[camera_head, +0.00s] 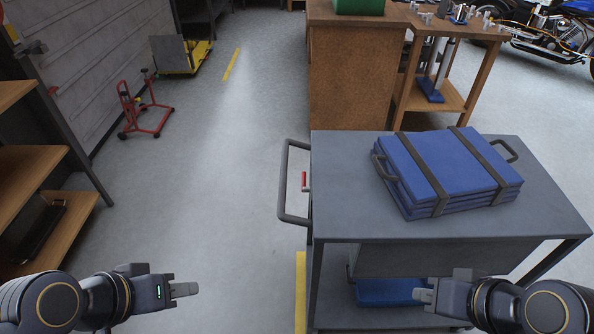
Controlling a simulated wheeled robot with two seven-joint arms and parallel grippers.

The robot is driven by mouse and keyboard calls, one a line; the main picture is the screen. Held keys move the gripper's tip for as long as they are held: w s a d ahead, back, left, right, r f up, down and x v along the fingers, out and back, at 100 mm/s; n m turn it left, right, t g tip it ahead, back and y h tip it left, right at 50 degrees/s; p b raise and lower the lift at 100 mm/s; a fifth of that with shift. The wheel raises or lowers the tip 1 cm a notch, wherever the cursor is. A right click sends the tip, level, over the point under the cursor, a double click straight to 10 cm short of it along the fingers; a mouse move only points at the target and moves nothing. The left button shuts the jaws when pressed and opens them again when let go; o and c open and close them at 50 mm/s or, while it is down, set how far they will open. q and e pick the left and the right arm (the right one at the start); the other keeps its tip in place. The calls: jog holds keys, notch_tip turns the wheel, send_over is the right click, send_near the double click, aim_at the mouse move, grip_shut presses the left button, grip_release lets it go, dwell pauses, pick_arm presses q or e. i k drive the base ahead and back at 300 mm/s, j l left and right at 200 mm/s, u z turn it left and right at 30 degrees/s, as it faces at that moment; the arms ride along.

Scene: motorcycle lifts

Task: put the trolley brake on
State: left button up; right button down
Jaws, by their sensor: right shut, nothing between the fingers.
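The grey trolley (340,215) stands at the right, with a dark push handle (284,180) on its left end. A small red-tipped lever (303,181) shows between the handle and the trolley's end; I cannot tell whether it is the brake or how it is set. My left gripper (185,290) is over the floor, left of the trolley and apart from it. Its fingers overlap in this view, so their opening is unclear. My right gripper (425,295) is shut and empty, in front of the trolley's near side. The wheels are hidden.
A strapped blue folded mat (445,165) lies on the trolley top, and a blue item (385,291) on its lower shelf. A wooden bench (355,85) stands behind. Wooden shelves (40,165) and a red stand (145,118) are left. Floor between is clear.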

aim_at(303, 188)
jog(key=i+j+z, duration=0.2)
jog(key=i+j, duration=0.2)
jog(key=j, duration=0.2)
jog(key=i+j+z, duration=0.1)
jog(key=j, duration=0.2)
jog(key=i+j, duration=0.25)
jog(key=i+j+z, duration=0.15)
jog(key=j, duration=0.25)
jog(key=i+j+z, duration=0.1)
jog(key=j, duration=0.25)
jog(key=i+j+z, duration=0.1)
jog(key=j, duration=0.3)
jog(key=i+j+z, duration=0.1)
jog(key=j, duration=0.25)
jog(key=i, duration=0.1)
